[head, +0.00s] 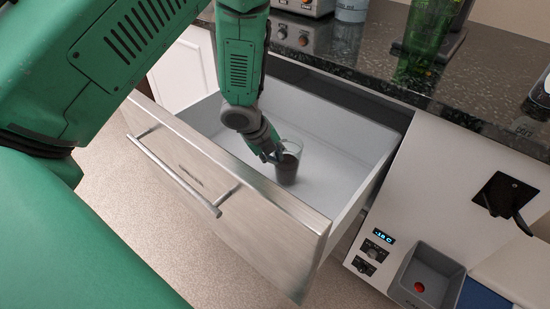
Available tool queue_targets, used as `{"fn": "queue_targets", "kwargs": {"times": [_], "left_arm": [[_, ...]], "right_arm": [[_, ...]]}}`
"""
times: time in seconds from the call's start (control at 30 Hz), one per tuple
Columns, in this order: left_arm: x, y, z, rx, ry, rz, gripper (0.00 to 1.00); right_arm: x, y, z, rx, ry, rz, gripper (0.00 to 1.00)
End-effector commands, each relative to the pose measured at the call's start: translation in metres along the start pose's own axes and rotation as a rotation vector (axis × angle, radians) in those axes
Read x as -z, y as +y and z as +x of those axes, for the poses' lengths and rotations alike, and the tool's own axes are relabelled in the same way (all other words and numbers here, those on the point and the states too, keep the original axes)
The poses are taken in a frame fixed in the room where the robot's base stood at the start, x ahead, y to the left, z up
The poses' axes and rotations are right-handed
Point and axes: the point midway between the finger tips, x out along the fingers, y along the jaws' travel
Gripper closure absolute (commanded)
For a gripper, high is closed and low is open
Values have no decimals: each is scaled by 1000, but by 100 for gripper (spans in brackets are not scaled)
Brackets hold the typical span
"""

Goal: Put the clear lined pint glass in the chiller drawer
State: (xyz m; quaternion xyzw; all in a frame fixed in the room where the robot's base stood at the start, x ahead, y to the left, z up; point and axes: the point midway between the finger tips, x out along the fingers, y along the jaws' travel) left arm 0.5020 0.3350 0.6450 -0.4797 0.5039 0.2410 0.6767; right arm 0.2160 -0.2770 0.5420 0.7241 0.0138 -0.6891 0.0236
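The clear pint glass (288,168), dark inside its lower part, is upright within the open chiller drawer (345,147). I cannot tell whether its base rests on the drawer floor. My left gripper (269,152) reaches down into the drawer, with its fingers at the upper left side of the glass. The fingers overlap the glass in the head view, so whether they are closed on it is unclear. Lines on the glass are too small to make out. My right gripper is not in view.
The drawer's steel front (230,190) and bar handle (180,175) stick out over the speckled floor. A dark stone counter (400,85) runs behind, with a green bottle (428,28) on it. A white panel with a temperature display (382,236) stands at the right. The drawer floor around the glass is clear.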

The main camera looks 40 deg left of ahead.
Motion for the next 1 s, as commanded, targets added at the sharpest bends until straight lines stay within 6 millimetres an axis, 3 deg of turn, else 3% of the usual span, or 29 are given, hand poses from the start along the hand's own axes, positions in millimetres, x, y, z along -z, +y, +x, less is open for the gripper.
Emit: {"fn": "queue_targets", "kwargs": {"times": [0.23,0.3,0.67,0.77,1.0], "left_arm": [[0,2,4,2,2,0,100],[0,2,4,1,3,-1,74],[-1,1,1,1,3,-1,74],[-1,-1,-10,1,1,0,74],[-1,-2,-61,2,0,-1,74]], "right_arm": [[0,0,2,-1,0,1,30],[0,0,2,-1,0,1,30],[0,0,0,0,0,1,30],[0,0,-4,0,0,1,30],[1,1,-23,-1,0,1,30]]}}
